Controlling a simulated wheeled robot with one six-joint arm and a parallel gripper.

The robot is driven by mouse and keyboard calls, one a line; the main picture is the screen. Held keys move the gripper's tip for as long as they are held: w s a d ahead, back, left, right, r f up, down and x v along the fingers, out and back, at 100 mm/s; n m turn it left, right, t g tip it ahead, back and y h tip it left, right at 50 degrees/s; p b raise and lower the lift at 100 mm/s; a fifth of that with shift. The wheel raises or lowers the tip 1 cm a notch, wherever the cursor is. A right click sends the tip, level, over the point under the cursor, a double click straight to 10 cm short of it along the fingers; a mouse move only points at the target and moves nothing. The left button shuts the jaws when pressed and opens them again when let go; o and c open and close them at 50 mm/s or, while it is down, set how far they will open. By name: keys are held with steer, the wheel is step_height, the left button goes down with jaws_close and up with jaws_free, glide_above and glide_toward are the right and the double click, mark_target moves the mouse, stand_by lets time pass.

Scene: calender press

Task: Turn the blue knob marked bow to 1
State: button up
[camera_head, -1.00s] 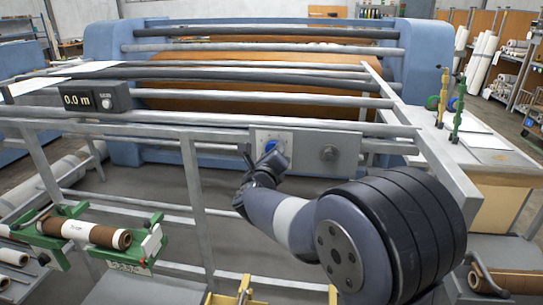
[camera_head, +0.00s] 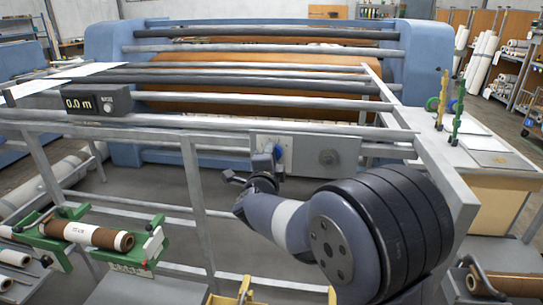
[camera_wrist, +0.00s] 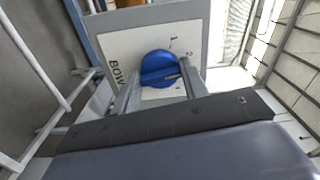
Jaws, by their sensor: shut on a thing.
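The blue knob (camera_wrist: 158,66) sits on a pale panel (camera_wrist: 117,45) lettered BOW, which looks turned sideways in the wrist view. Small scale marks, one looking like a 1, lie beyond the knob. My gripper (camera_wrist: 161,80) has one finger on each side of the knob's raised grip bar and is shut on it. The knob's pointer direction is hard to read. In the head view, the knob (camera_head: 278,152) is partly hidden by my gripper (camera_head: 258,166) at the left part of the panel.
A display reading 0.0 m (camera_head: 96,102) stands at left. A green stand with a roll (camera_head: 90,235) is lower left.

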steer(key=shift+f+n+p, duration=0.1)
steer(key=shift+n+p, duration=2)
steer(key=shift+n, duration=2.9)
steer(key=shift+f, duration=0.1)
steer(key=o, duration=1)
steer(key=s, duration=0.3)
steer(key=s+a+b, duration=0.1)
steer(key=s, duration=0.3)
steer(key=s+a, duration=0.1)
steer(key=s, duration=0.2)
steer(key=shift+s+b, duration=0.35)
steer(key=shift+w, duration=0.15)
